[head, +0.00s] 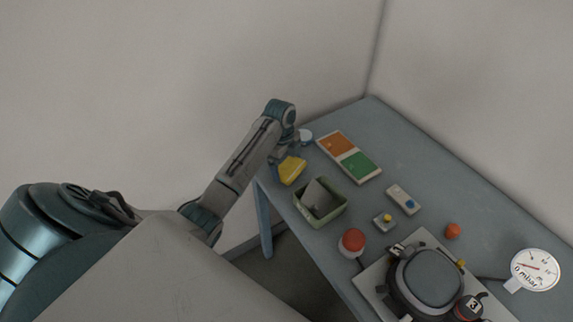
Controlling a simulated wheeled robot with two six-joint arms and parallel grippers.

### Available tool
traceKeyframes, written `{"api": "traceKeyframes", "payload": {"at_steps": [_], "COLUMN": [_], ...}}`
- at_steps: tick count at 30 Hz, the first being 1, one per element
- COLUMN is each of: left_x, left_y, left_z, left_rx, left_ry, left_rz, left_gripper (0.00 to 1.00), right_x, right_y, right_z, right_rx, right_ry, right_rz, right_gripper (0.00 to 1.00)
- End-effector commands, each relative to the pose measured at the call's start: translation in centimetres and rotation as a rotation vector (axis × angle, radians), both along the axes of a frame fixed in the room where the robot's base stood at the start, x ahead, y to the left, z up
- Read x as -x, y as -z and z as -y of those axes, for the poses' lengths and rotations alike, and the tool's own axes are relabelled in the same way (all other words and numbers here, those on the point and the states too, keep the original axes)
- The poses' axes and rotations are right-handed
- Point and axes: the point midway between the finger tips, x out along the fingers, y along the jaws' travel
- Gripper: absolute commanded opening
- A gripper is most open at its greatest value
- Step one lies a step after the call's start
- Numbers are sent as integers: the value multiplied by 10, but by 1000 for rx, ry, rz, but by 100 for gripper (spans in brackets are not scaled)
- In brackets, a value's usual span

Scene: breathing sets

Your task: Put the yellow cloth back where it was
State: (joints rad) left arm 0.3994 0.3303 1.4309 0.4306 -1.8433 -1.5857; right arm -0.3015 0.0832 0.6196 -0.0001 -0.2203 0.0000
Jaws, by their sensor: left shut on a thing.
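The yellow cloth (291,170) is a small yellow piece near the left edge of the blue-grey table, just behind the green bin. My left gripper (284,157) is shut on the cloth from above. The gripper's fingers are small and partly hidden by the arm. I cannot tell whether the cloth touches the table. My right gripper is not in view.
A green bin (327,219) with something grey in it stands close in front of the cloth. An orange and green board (367,177) lies to the right. A round pale thing (305,136) is behind. A red-topped jar (352,242), small button boxes, a gauge (535,270) and a black-ringed device stand nearer.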

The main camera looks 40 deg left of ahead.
Motion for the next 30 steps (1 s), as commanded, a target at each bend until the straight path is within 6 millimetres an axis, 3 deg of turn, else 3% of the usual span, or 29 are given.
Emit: {"api": "traceKeyframes", "payload": {"at_steps": [4,14,15,25,30], "left_x": [0,0,0,-1,-1], "left_y": [11,15,15,9,-15], "left_z": [0,0,0,-1,-4], "left_rx": [-1,-1,-1,-1,-4], "left_ry": [-1,-1,0,0,0], "left_rz": [1,1,1,3,6], "left_gripper": [66,66,100,100,100], "right_x": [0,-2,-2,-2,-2], "right_y": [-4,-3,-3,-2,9], "right_z": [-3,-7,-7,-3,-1], "right_rx": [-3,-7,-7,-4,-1], "right_ry": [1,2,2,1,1], "right_rz": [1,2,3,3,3], "right_gripper": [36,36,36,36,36]}}
